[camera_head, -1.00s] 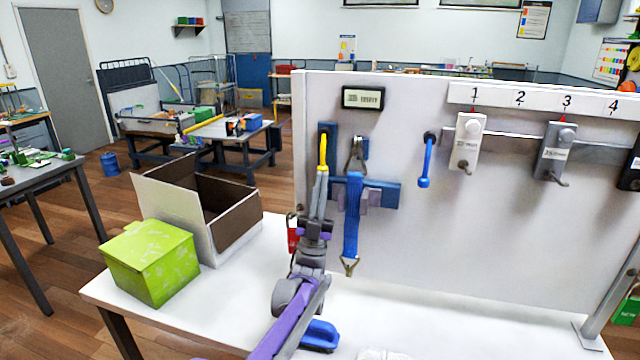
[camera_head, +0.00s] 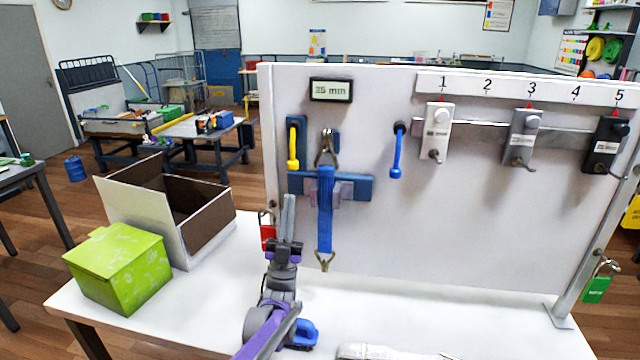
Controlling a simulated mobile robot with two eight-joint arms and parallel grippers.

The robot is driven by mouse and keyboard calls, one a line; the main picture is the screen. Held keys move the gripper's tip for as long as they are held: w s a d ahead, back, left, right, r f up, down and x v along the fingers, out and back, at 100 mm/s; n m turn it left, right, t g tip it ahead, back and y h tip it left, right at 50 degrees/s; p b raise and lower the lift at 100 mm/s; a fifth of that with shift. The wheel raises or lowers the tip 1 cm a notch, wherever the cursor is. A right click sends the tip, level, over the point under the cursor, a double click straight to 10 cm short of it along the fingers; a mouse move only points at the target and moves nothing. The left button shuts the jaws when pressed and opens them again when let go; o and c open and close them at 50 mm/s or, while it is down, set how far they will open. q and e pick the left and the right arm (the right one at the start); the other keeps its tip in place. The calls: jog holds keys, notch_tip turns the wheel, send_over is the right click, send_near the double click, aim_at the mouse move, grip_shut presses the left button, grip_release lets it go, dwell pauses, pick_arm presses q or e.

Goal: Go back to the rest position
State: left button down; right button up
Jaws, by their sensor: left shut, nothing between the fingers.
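My left gripper (camera_head: 286,218) is shut and empty, in front of the lower left part of the white wall board. Its fingers point up, below the yellow lever (camera_head: 293,150) and left of the hanging blue strap (camera_head: 326,215). The strap has a metal hook at each end and hangs in front of a blue bracket (camera_head: 360,187). A small display (camera_head: 331,90) above reads what looks like 35 mm. A blue lever (camera_head: 397,152) hangs right of the strap. My right gripper is not in view.
An open white box (camera_head: 215,228) and a green box (camera_head: 118,268) stand on the table's left side. A blue object (camera_head: 302,335) lies by my left arm. The table before the board is mostly clear.

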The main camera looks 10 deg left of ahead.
pick_arm(q)
jog(key=s+f+n+g+y+p, duration=0.1)
jog(key=s+f+g+y+p, duration=0.1)
jog(key=s+f+g, duration=0.5)
jog(key=s+f+n+g+y+p, duration=0.1)
jog(key=s+f+g, duration=0.5)
jog(key=s, duration=1.1)
jog(key=s+f+n+g+y+p, duration=0.2)
jog(key=s+f+g+p, duration=0.3)
jog(key=s+g, duration=0.8)
notch_tip(320, 180, down, 3)
jog(key=shift+r+n+y, duration=0.2)
jog(key=shift+n+y, duration=0.1)
jog(key=shift+n, duration=0.2)
jog(key=shift+a, duration=0.1)
